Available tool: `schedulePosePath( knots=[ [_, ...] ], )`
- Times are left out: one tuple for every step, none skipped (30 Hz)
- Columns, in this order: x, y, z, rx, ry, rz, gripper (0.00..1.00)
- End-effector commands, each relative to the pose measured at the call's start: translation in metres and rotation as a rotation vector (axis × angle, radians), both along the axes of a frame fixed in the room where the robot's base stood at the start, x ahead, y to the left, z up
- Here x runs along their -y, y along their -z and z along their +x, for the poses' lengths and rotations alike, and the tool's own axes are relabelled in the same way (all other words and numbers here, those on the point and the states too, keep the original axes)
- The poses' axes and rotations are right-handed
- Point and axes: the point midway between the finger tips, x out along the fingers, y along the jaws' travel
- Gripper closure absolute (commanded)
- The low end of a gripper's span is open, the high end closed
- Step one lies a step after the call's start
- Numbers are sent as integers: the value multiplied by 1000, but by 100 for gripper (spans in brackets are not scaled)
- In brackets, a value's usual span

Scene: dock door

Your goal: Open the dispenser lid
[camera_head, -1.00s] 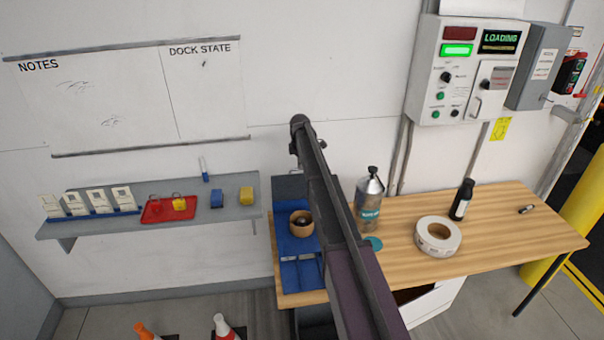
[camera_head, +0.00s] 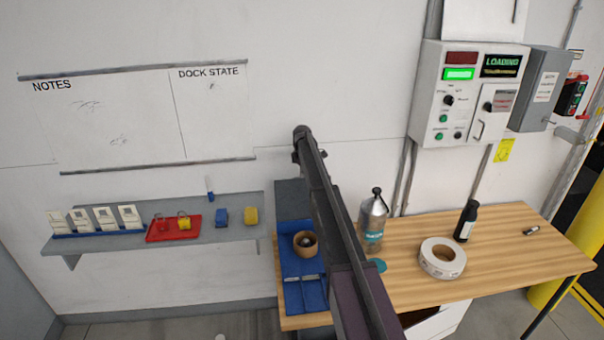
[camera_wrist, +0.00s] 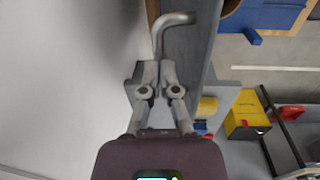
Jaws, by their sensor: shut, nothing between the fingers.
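My gripper (camera_wrist: 160,68) is shut and empty in the wrist view. A bent grey rod (camera_wrist: 172,20) shows just beyond its fingertips; I cannot tell whether they touch. In the head view my gripper is hidden, with only my dark arm crossing the middle. The bottle does not show in the wrist view.
A wall shelf (camera_head: 100,243) is at left. A control box (camera_head: 430,105) hangs above the table.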

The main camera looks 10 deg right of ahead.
Motion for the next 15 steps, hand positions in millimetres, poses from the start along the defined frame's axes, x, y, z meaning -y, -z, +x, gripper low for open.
schedulePosePath(
  knots=[
    [0, 5, 0, -1, -3, 0, 82],
    [0, 5, 0, -1, -3, 0, 73],
    [-1, 5, 0, -1, -3, 0, 61],
    [-1, 5, 0, -1, -3, -1, 52],
    [-1, 5, 0, -1, -3, -1, 52],
    [-1, 4, 0, -1, -3, -1, 52],
    [-1, 4, 0, 0, -3, -1, 52],
    [-1, 4, 0, 0, -3, -1, 52],
    [-1, 4, 0, 1, -3, -1, 52],
    [-1, 3, 0, 1, -2, -1, 52],
    [-1, 3, 0, 1, -2, -1, 52],
    [-1, 3, 0, 1, -2, -1, 52],
    [-1, 3, 0, 1, -2, -1, 52],
    [-1, 2, 0, 1, -2, -1, 52],
    [-1, 2, 0, 1, -2, -1, 52]
  ],
)
